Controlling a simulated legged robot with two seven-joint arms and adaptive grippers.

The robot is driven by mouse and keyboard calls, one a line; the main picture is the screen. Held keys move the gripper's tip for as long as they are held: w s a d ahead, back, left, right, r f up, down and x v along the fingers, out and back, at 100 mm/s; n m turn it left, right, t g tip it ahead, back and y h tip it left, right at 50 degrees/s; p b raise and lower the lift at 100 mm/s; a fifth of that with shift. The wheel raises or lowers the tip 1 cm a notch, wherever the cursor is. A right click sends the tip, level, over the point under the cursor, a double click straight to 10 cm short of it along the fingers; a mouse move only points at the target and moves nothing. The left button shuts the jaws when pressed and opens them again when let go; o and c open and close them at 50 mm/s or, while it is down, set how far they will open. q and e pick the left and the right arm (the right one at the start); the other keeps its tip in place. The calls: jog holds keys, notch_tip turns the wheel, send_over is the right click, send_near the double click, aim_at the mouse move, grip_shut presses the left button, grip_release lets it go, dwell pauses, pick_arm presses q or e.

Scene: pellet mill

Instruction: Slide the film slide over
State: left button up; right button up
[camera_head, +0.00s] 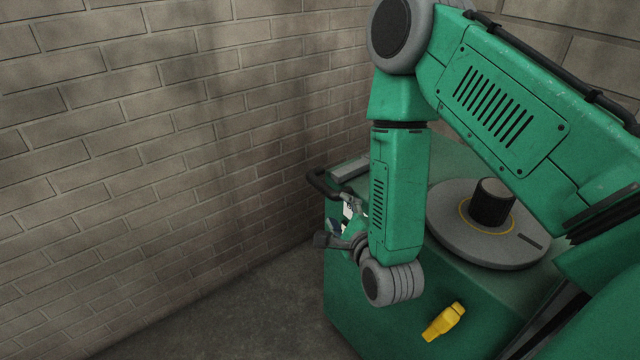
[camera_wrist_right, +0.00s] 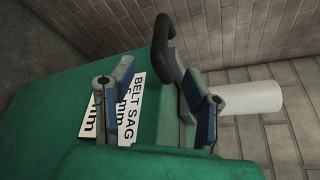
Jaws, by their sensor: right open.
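My right gripper (camera_head: 343,228) is beside the left end of the green machine (camera_head: 390,310), partly hidden by my forearm. In the right wrist view my right gripper (camera_wrist_right: 157,72) is open, with its two blue-padded fingers apart. A curved black handle (camera_wrist_right: 164,45) rises from the green top between and beyond the fingers, closer to the right one. It also shows in the head view (camera_head: 322,184). A white plate (camera_wrist_right: 125,103) printed "BELT SAG" and "mm" lies beneath the fingers, partly covered. I cannot tell which part is the film slide. My left gripper is not in view.
A grey disc (camera_head: 455,235) with a black knob (camera_head: 491,203) sits on the machine top. A yellow part (camera_head: 443,322) is on the front. A white cylinder (camera_wrist_right: 250,98) is right of the fingers. A brick wall (camera_head: 150,130) stands close on the left.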

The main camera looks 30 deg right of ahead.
aim_at(322, 187)
jog(key=x, duration=1.3)
jog(key=shift+b, duration=0.35)
jog(key=shift+f, duration=0.1)
grip_shut()
